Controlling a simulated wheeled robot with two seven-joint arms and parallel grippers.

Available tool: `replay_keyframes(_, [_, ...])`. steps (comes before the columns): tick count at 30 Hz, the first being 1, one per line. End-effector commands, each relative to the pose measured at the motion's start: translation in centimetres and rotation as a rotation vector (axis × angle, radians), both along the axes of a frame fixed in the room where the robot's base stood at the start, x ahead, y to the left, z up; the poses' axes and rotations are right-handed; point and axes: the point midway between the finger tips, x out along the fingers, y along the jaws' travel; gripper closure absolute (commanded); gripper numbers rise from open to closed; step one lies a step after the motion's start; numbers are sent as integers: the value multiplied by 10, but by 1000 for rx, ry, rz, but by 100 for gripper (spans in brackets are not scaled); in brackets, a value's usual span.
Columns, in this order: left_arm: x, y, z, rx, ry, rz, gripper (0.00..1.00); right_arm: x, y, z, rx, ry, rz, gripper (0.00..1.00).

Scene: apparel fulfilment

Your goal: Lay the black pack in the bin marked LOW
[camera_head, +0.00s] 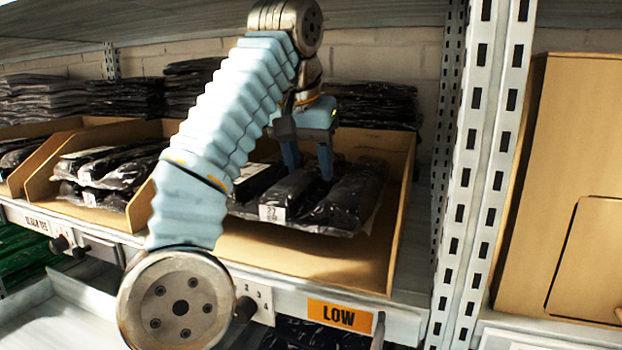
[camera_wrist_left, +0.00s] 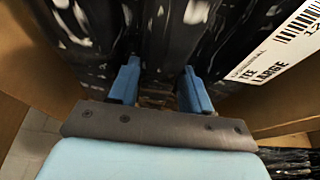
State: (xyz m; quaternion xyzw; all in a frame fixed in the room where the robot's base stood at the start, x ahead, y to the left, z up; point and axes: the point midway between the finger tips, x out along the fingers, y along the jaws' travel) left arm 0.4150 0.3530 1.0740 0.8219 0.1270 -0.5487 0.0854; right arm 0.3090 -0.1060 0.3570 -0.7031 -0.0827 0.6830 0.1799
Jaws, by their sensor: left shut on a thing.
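The black pack (camera_head: 345,200) is glossy dark plastic with a white label. It lies inside or just over the cardboard bin (camera_head: 401,200) whose shelf-edge tag (camera_head: 338,315) reads LOW. My left gripper (camera_head: 308,165) reaches down over the pack and is shut on it. In the left wrist view the fingers of my left gripper (camera_wrist_left: 160,75) stand apart with the pack's dark plastic (camera_wrist_left: 85,35) between and around them. Whether the pack touches the bin floor cannot be told. My left arm hides the bin's left part. My right gripper is not in view.
A second bin (camera_head: 145,200) with black packs stands to the left. Stacked dark packs (camera_head: 375,103) sit behind the bins. A perforated white post (camera_head: 480,170) rises to the right, with a cardboard box (camera_head: 575,150) beyond. The bin's front floor is bare.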

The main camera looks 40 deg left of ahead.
Motion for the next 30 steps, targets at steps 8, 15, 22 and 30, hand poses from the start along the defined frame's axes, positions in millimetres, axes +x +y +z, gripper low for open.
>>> replay_keyframes(8, [5, 3, -24, 3, 3, 2, 88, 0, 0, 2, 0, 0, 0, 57])
replay_keyframes(15, [6, 2, -36, 1, 0, 0, 88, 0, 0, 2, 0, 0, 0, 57])
replay_keyframes(22, [6, 2, -37, 0, 0, -1, 88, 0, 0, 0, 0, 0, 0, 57])
replay_keyframes(30, [6, 2, -38, 0, 0, -1, 26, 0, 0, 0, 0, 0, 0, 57])
